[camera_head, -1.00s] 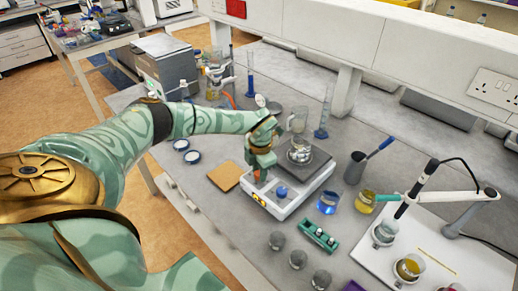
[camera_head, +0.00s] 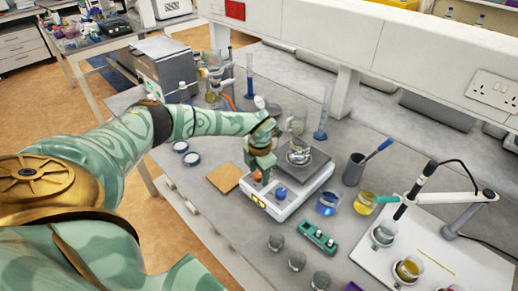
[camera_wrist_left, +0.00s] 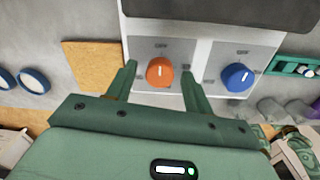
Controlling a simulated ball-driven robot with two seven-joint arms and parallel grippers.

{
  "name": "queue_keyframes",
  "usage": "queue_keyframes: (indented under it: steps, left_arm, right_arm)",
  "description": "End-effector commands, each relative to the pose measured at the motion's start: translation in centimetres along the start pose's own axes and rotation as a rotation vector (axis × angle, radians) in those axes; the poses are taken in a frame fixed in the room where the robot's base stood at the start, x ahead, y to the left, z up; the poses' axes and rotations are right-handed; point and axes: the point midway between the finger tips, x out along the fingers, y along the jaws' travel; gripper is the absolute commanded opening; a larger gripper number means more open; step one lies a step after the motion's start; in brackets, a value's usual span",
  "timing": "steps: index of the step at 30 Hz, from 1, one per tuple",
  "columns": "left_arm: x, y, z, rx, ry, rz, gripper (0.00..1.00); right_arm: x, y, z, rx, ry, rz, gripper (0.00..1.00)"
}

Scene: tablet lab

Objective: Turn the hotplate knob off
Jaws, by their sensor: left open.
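The hotplate (camera_head: 291,208) is a white unit with a dark top on the bench in the head view. Its front panel carries an orange knob (camera_wrist_left: 159,72) and a blue knob (camera_wrist_left: 238,77), each with a white pointer line. In the left wrist view the orange knob's line points nearly straight up, and the blue one's leans slightly right. My left gripper (camera_head: 257,170) is over the panel. In the left wrist view its fingers (camera_wrist_left: 159,78) are open, one on either side of the orange knob; contact cannot be told. The right gripper is not in view.
Glassware (camera_head: 299,155) stands on the hotplate's top. A cork-coloured square (camera_head: 224,178) lies left of it, and a green rack (camera_head: 319,238) in front. A blue-liquid beaker (camera_head: 328,203) and dark pot (camera_head: 353,169) stand to the right. Tall cylinders are behind.

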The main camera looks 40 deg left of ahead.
Motion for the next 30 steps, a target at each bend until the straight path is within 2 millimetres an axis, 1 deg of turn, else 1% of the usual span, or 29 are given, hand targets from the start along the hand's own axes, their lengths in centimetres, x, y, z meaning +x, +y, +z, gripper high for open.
queue_keyframes:
  steps: [2,5,8,12,15,18,21,24,30]
  left_arm:
    - [-0.7,0.1,0.1,-0.001,-0.002,0.001,0.52]
    - [-2.3,0.1,0.1,0.001,-0.004,0.001,0.52]
    - [-4.8,0.1,0.1,0.001,-0.005,0.002,0.52]
    - [-8.8,0.1,0.1,0.000,-0.005,0.002,0.52]
    - [-11.3,0.1,0.1,-0.001,-0.004,0.001,0.52]
    - [-13.5,0.1,0.1,0.000,-0.005,0.001,0.52]
    - [-15.0,0.1,0.1,0.000,-0.003,0.001,0.52]
    - [-15.8,0.1,0.1,-0.001,-0.002,0.001,0.52]
    - [-16.3,0.0,0.0,-0.001,-0.001,0.000,0.52]
  right_arm:
    - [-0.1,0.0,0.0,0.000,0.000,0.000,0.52]
    - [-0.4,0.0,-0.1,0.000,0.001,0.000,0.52]
    - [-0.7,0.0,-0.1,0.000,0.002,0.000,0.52]
    - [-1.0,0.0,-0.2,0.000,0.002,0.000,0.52]
    - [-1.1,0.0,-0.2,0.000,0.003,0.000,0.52]
    - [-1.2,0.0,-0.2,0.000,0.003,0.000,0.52]
    - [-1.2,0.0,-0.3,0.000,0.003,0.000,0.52]
    - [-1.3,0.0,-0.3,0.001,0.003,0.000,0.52]
    - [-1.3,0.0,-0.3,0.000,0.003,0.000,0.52]
